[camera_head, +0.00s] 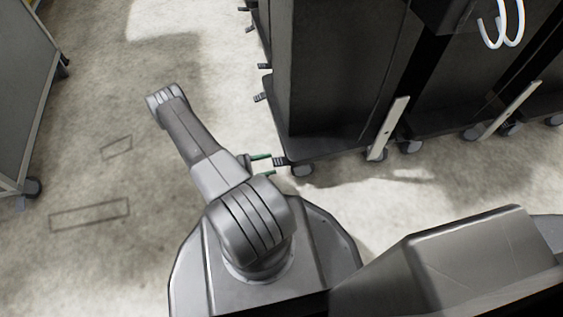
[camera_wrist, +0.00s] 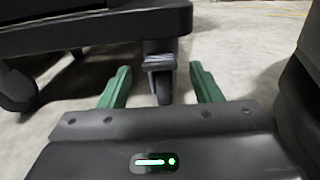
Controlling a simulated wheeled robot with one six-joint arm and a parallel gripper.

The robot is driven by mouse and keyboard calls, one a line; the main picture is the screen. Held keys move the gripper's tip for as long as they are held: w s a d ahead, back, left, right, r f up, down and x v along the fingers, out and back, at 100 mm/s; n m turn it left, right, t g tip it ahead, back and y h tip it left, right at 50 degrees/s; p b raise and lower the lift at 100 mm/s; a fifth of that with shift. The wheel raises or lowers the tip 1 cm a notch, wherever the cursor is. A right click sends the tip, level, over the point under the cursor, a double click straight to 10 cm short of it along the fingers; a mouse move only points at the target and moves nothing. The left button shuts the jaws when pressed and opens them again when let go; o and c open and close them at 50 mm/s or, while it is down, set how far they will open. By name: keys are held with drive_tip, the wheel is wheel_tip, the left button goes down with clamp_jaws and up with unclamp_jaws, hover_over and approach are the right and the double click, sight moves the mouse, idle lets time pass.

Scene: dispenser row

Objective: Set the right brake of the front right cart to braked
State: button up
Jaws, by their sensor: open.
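The dark cart (camera_head: 325,75) stands upright at the top centre of the head view, and its base edge also shows in the wrist view (camera_wrist: 90,32). A small dark ribbed brake pedal (camera_head: 280,161) sticks out at its near left corner, beside a grey caster (camera_head: 302,170). In the wrist view a caster (camera_wrist: 163,82) hangs below the base, with a grey pedal part (camera_wrist: 158,63) at its top. My gripper (camera_head: 272,165) is low, with its green fingers apart on either side of the pedal. Contact and the pedal's setting cannot be told.
More dark carts stand to the right, with a pale upright bar (camera_head: 389,128) between them. Other pedals (camera_head: 260,97) stick out further back along the row. A grey cabinet on casters (camera_head: 25,90) stands at the far left. The concrete floor (camera_head: 100,120) between is clear.

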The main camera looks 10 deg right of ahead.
sight(284, 160)
drive_tip(key=shift+w+d+b, duration=0.1)
drive_tip(key=shift+d+b, duration=0.45)
drive_tip(key=shift+d, duration=2.45)
